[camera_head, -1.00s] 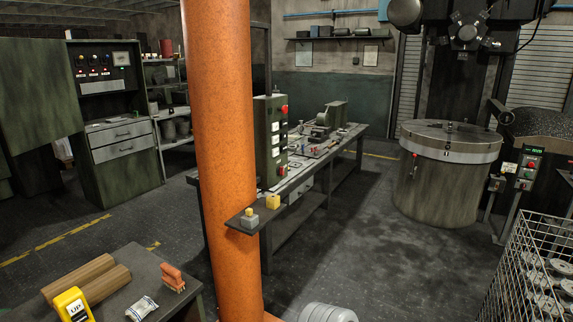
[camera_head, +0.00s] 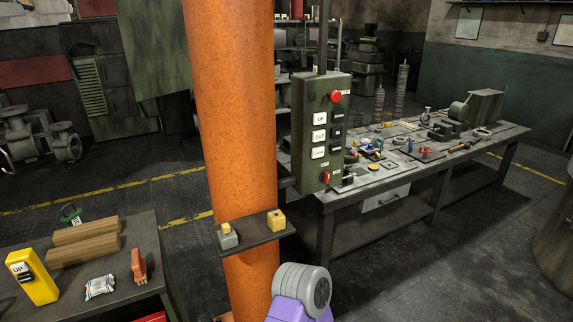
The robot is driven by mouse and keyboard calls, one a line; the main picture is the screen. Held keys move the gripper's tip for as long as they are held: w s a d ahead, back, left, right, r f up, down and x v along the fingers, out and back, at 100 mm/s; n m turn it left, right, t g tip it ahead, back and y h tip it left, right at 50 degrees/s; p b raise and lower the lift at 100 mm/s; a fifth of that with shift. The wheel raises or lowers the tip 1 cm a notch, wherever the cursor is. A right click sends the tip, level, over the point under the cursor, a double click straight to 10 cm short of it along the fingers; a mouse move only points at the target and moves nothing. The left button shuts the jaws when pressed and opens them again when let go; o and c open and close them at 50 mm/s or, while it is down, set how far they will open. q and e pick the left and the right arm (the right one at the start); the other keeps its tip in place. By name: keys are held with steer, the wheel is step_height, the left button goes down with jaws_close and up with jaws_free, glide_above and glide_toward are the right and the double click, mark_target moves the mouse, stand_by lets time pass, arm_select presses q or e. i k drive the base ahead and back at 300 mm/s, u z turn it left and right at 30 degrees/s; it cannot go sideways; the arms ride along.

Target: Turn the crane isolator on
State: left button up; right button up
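A dark green control box (camera_head: 322,132) hangs upright just right of the orange column. It has a red mushroom button (camera_head: 336,97) at the top and white and black push buttons in two columns below, one white one marked UP. A small red switch (camera_head: 325,177) sits at the lower left of its face. It looks like the isolator, but its label is too small to read and I cannot tell its position. A grey and purple link of my arm shows at the bottom centre. Neither gripper is in view.
A workbench (camera_head: 440,160) with tools stands behind the box. At lower left, a table (camera_head: 130,240) holds a yellow UP pendant (camera_head: 32,277) and wooden bars. Floor right of my arm is clear.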

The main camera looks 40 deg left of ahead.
mark_target(325, 177)
steer(key=u, duration=1.15)
steer(key=i, duration=1.05)
steer(key=u, duration=1.1)
